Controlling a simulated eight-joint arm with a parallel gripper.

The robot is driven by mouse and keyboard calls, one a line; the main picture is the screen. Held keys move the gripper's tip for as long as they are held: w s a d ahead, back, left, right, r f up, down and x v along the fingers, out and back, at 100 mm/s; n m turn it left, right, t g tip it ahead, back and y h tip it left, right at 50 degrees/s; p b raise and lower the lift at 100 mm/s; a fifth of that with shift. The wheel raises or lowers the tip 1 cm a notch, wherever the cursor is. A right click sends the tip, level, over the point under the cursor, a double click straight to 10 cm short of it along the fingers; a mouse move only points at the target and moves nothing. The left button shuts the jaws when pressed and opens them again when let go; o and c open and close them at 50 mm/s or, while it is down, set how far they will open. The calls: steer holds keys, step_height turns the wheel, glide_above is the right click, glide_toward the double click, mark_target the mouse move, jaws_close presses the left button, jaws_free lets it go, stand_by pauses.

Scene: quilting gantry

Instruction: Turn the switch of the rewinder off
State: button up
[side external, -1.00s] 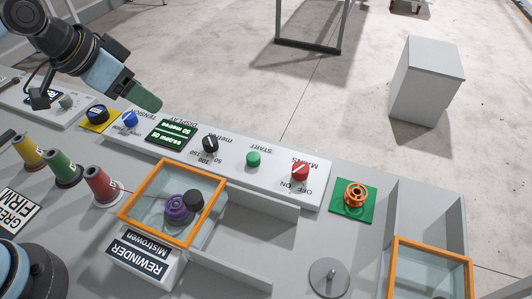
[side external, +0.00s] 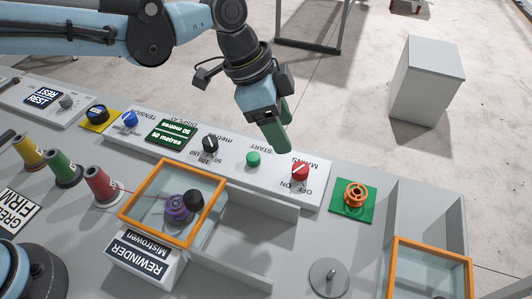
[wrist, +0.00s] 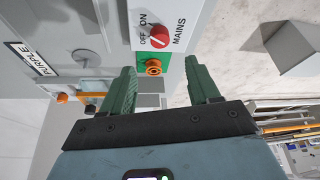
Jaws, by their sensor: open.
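The red MAINS switch (side external: 300,172) is a round knob with a white pointer line, on the sloping white control panel (side external: 222,168) with OFF and ON labels. In the wrist view the red switch (wrist: 159,37) shows beyond and above the fingertips, roughly between them. I cannot tell for sure which label the pointer faces. My gripper (side external: 284,146) has green fingers, is open and empty, and hangs above the panel, up and left of the switch in the side view. In the wrist view the gripper (wrist: 160,73) has a wide gap between its fingers.
A green START button (side external: 253,159) and a black metres knob (side external: 210,143) sit left of the switch. An orange-framed clear cover (side external: 130,204) is in front, over a purple spool (side external: 177,208).

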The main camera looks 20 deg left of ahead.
mark_target(301, 167)
steer(key=x, duration=1)
steer(key=c, duration=1)
steer(key=shift+c, duration=0.2)
steer(key=shift+n, duration=0.4)
steer(key=n+t, duration=0.1)
steer(key=n, duration=0.1)
steer(key=n+t+y, duration=0.1)
steer(key=n, duration=0.2)
steer(key=shift+s+d, duration=0.1)
steer(key=shift+d, duration=0.05)
steer(key=n+y, duration=0.1)
steer(key=n, duration=0.2)
steer(key=n+t+y, duration=0.1)
steer(key=n, duration=0.2)
steer(key=shift+d, duration=0.1)
